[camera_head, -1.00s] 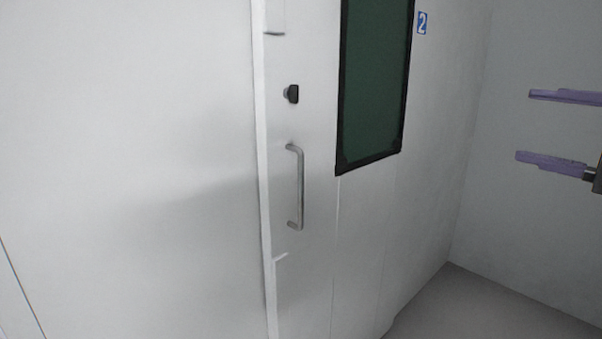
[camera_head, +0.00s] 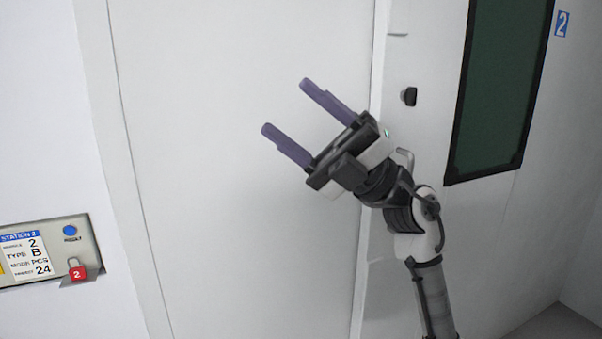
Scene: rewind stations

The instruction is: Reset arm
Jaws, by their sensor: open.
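My gripper (camera_head: 284,106) is in the middle of the head view, at the end of my arm, which rises from the lower right. Its two purple fingers are spread wide and point to the upper left. Nothing is between them. The gripper shows in front of a plain white panel. My wrist covers most of the door handle (camera_head: 405,158), of which only the upper end shows.
A white door with a dark green window (camera_head: 502,85) and a black knob (camera_head: 409,96) is at the right. A blue sign "2" (camera_head: 562,24) is beside it. At the lower left is a Station 2 panel (camera_head: 92,249) with a blue button (camera_head: 69,230) and a red tag "2" (camera_head: 78,274).

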